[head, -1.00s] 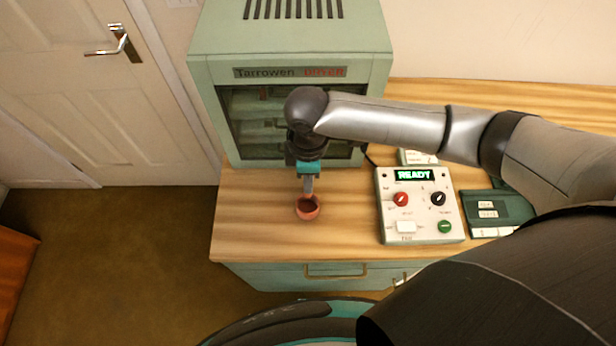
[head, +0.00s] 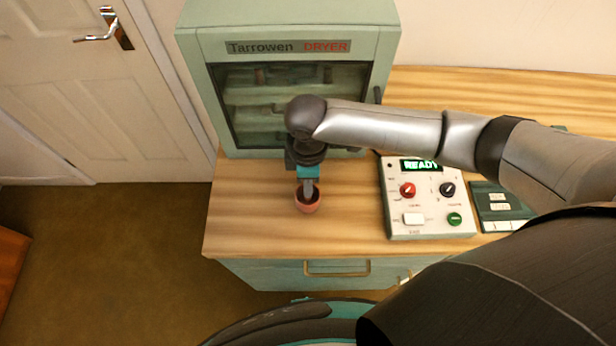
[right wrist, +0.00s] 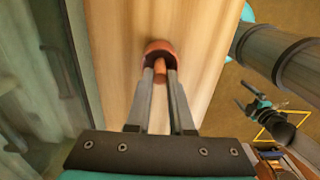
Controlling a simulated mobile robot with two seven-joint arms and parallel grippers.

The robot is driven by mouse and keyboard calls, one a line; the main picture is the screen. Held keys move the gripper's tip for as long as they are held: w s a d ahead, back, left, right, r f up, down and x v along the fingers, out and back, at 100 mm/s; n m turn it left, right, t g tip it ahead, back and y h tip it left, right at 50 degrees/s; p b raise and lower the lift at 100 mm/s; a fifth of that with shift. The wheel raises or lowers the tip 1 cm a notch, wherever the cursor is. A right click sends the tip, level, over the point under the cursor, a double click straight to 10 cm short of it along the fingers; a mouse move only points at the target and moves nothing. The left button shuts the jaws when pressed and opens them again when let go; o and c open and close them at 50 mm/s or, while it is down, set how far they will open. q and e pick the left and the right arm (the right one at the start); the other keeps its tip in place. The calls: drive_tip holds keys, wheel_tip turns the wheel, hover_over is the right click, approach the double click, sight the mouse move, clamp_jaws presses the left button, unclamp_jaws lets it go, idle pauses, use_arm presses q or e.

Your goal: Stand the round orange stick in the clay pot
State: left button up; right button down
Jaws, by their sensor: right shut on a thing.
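The small reddish clay pot (head: 308,206) stands on the wooden table top in front of the dryer. In the right wrist view its rim (right wrist: 158,44) and dark inside show just beyond the fingertips. My right gripper (head: 308,190) points down at the pot, its fingertips at the pot's mouth. It is shut on the round orange stick (right wrist: 160,72), a short part of which shows between the fingers, in line with the pot's opening. I cannot tell how deep the stick's hidden end is. A dark, teal-banded shape, apparently my left gripper (right wrist: 246,100), is small in the right wrist view.
A green dryer (head: 290,47) stands close behind the pot. A white control box (head: 428,215) reading READY and a dark green device (head: 494,207) are to the right. Bare table lies left of the pot and between it and the box.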

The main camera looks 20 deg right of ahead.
drive_tip(key=shift+f, duration=0.4)
drive_tip(key=c, duration=0.7)
unclamp_jaws()
drive_tip(key=shift+r, duration=0.1)
wheel_tip(320, 180, up, 15)
drive_tip(key=shift+r+p, duration=0.1)
drive_tip(key=shift+p, duration=0.75)
